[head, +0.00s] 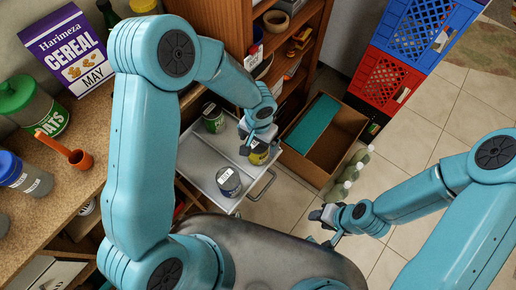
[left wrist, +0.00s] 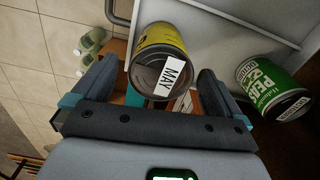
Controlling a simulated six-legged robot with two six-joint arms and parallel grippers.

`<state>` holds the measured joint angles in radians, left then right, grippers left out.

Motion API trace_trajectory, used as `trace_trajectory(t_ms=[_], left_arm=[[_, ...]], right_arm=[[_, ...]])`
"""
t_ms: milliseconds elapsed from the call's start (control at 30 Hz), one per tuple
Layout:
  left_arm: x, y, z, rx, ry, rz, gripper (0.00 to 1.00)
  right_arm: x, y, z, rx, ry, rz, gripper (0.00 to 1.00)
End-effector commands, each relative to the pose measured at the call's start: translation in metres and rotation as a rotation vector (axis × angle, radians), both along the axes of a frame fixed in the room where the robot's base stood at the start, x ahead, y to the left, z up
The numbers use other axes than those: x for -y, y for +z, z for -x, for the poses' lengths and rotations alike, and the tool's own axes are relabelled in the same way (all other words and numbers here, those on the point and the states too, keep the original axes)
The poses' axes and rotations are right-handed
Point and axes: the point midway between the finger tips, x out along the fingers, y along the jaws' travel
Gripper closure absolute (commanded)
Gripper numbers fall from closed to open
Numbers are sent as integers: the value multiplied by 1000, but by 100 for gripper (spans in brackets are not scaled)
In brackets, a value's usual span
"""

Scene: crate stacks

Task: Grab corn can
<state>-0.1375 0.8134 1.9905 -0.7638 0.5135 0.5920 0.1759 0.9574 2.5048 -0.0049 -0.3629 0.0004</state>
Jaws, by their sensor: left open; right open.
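A yellow can (head: 259,154) stands at the right side of a pale metal tray (head: 196,162); its corn print is not readable. In the left wrist view the yellow can (left wrist: 160,38) has a dark lid with a MAY label. My left gripper (head: 258,135) is open just above it. The left wrist view shows the fingers (left wrist: 160,85) on either side of the can's lid end, with gaps visible. My right gripper (head: 326,218) is open and empty, away from the tray at the lower right.
A green peas can (head: 212,118) stands at the tray's back; it also shows in the left wrist view (left wrist: 266,78). A dark blue can (head: 228,182) stands at the front. A cardboard box (head: 346,142), clear bottles (head: 348,175) and stacked crates (head: 383,83) are to the right.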

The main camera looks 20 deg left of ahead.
Motion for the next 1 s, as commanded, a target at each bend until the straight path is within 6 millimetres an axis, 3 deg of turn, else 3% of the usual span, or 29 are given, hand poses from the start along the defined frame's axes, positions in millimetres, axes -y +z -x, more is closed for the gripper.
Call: trace_trajectory(t_ms=[200, 500, 733, 1000], left_arm=[[-1, -35, 1, -3, 0, 0, 0], [-1, -40, -1, -1, 1, 0, 0], [-1, -39, -1, -1, 1, 0, 75], [-1, -37, -1, 1, 0, 0, 76]], right_arm=[[0, 0, 0, 0, 0, 0, 57], [0, 0, 0, 0, 0, 0, 57], [0, 0, 0, 0, 0, 0, 57], [0, 0, 0, 0, 0, 0, 57]])
